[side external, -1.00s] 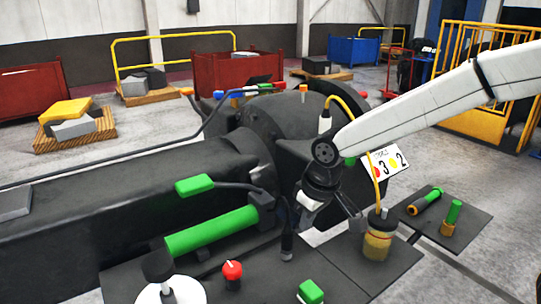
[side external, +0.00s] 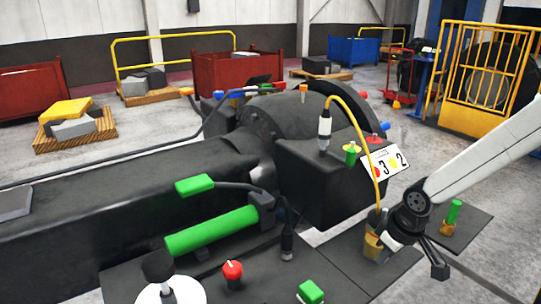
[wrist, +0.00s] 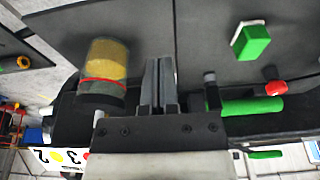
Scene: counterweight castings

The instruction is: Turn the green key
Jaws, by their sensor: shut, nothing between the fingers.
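My gripper (side external: 439,270) is to the right of and below the housing, well apart from the knob. Its two fingers (wrist: 160,85) are together with nothing between them in the wrist view.
A yellow jar (wrist: 106,62) stands close beside the fingers; my wrist partly covers it in the side view. A yellow cable (side external: 371,150) arches from the housing. A number card (side external: 385,162), red knob (side external: 232,270), green block (side external: 310,291) and green cylinder (side external: 212,232) are nearby.

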